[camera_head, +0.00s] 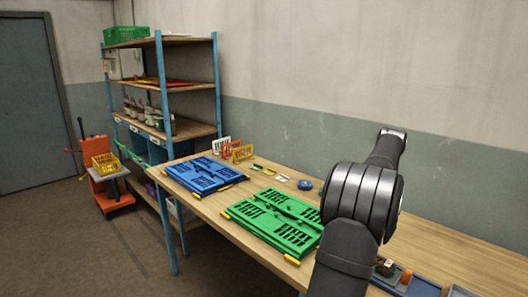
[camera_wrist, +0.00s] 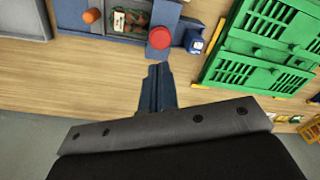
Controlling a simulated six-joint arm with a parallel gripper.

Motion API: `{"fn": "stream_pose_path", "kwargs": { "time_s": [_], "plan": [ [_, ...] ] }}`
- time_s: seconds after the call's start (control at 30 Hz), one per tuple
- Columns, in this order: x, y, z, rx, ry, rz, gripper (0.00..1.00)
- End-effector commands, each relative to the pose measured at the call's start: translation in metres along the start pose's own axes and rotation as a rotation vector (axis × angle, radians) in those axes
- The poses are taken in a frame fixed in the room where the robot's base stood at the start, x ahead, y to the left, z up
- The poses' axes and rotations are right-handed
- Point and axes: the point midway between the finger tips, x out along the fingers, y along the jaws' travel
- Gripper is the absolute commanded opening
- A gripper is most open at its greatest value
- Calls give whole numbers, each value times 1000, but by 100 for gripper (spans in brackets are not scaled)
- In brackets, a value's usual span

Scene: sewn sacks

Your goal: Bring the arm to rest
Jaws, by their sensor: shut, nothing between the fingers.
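My gripper (camera_wrist: 158,75) shows in the wrist view with its dark fingers together and nothing between them. In the head view my arm rises at the right over the table, and the gripper itself cannot be made out there.
A green folded crate (camera_head: 275,222) and a blue one (camera_head: 204,175) lie on the table. A blue-grey tray (camera_head: 424,288) with small parts is at the lower right. A shelf rack (camera_head: 165,85) and an orange cart (camera_head: 107,185) stand at the left. Bare table lies at the right.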

Motion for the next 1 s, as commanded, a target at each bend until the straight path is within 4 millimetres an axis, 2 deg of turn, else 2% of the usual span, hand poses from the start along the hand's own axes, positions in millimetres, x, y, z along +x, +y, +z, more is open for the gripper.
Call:
{"fn": "stream_pose_path", "kwargs": {
  "time_s": [1.0],
  "plan": [
    [-44,-1,45,-771,239,104,0]
  ]
}}
